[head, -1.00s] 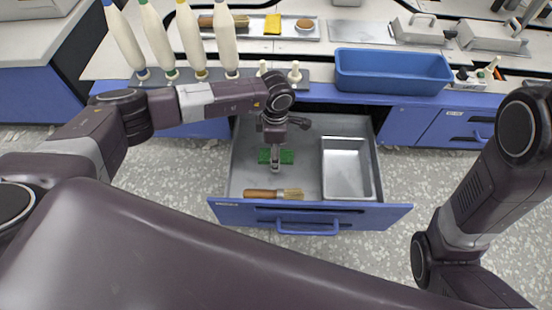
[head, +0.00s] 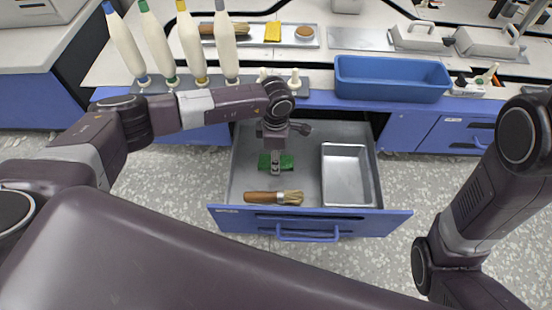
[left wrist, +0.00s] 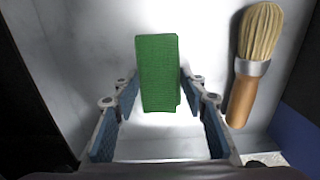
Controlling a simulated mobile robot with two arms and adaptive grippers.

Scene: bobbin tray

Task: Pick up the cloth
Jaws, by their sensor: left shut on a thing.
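The green cloth (head: 287,163) is in the open drawer, left of the metal tray, in the head view. My left gripper (head: 275,170) reaches down into the drawer over it. In the left wrist view the cloth (left wrist: 158,75) stands out as a folded green block between the fingertips of my left gripper (left wrist: 158,92), which is shut on it. I cannot tell whether the cloth is clear of the drawer floor. My right gripper is out of view; only my right arm shows.
A wooden-handled brush (head: 272,198) lies in the drawer near its front; it also shows in the left wrist view (left wrist: 254,60). An empty metal tray (head: 346,176) fills the drawer's right side.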

